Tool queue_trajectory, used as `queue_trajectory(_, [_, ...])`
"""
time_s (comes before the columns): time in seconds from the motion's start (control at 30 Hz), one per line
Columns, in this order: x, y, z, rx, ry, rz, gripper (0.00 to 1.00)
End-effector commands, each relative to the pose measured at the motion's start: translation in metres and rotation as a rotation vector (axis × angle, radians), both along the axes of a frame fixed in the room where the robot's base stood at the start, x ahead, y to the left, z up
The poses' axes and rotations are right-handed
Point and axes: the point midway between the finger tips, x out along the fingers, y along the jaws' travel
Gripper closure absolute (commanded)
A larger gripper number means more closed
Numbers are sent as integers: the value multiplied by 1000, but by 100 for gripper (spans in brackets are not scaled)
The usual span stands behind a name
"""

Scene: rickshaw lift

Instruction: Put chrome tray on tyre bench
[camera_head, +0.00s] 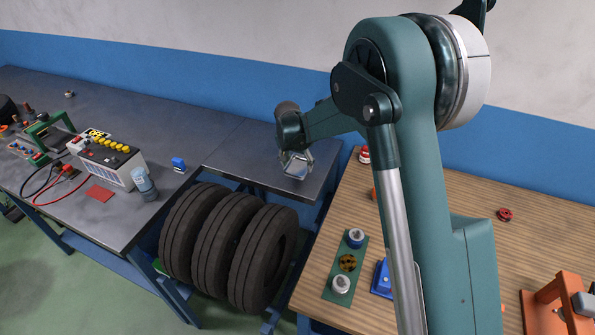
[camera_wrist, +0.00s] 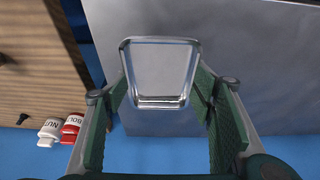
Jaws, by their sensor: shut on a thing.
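The chrome tray (camera_head: 297,167) is small, shiny and clear-looking. My gripper (camera_head: 292,155) is shut on it over the grey top of the tyre bench (camera_head: 252,152), the section with tyres beneath. In the wrist view the tray (camera_wrist: 160,68) sits between the green fingers of my gripper (camera_wrist: 160,88), tilted to the camera, its rim towards the fingertips. The grey bench top (camera_wrist: 250,60) lies behind it. Whether the tray touches the bench top or hangs just above it, I cannot tell.
Several tyres (camera_head: 225,240) stand under the bench. A wooden bench (camera_head: 330,225) with small parts stands right.

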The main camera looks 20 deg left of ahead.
Motion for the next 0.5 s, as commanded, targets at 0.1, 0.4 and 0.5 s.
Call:
queue_trajectory(0.1, [0,0,0,0,0,0,63])
queue_trajectory(0.4, [0,0,-7,0,0,0,63])
queue_trajectory(0.5, [1,0,-17,0,0,0,63])
